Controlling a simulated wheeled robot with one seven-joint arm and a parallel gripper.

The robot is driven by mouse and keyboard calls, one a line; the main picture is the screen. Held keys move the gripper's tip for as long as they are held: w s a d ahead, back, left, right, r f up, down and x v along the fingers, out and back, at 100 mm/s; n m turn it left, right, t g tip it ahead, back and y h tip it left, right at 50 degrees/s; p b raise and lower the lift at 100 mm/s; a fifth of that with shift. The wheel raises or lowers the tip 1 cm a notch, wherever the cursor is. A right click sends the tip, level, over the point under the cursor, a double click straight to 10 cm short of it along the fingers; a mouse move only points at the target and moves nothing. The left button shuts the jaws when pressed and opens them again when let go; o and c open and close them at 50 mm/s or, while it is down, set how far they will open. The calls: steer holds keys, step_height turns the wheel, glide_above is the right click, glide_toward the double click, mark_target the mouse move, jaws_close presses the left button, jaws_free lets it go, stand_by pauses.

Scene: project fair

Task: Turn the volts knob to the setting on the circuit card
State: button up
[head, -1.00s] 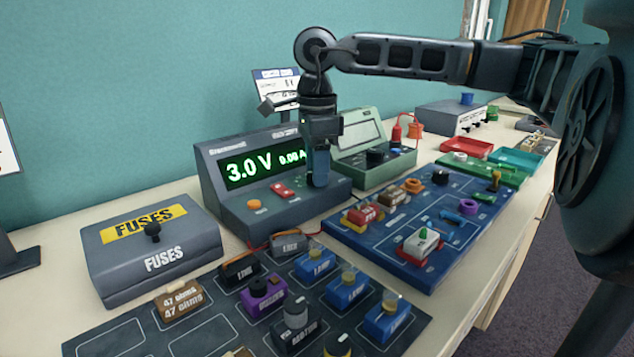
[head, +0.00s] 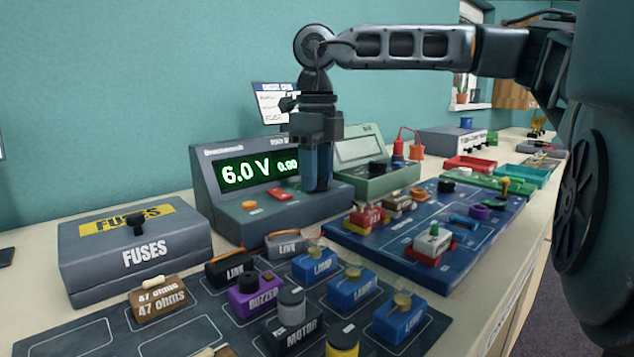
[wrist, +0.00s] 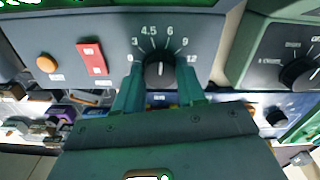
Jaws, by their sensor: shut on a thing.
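The power supply (head: 215,208) is a grey box at the back of the table. Its green display (head: 245,173) reads 6.0 V and a current that looks like 0.90, partly cut off by my arm. The black volts knob (wrist: 159,71) shows in the wrist view, with marks 3, 4.5, 6, 9 and 12 around it. My gripper (wrist: 160,82) is shut on the knob, one finger on each side. In the head view my gripper (head: 318,188) hides the knob. The circuit card (head: 273,100) stands behind the supply, partly covered by my arm; its text is too small to read.
A red switch (wrist: 92,58) and an orange button (wrist: 47,64) sit left of the knob. A green meter (head: 378,180) stands close on the right. A fuses box (head: 135,250), component blocks and a blue circuit board (head: 350,237) fill the front.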

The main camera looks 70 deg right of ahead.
steer(key=shift+m+b, duration=0.5)
steer(key=shift+m, duration=0.4)
steer(key=o, duration=1.1)
steer(key=shift+c, duration=0.2)
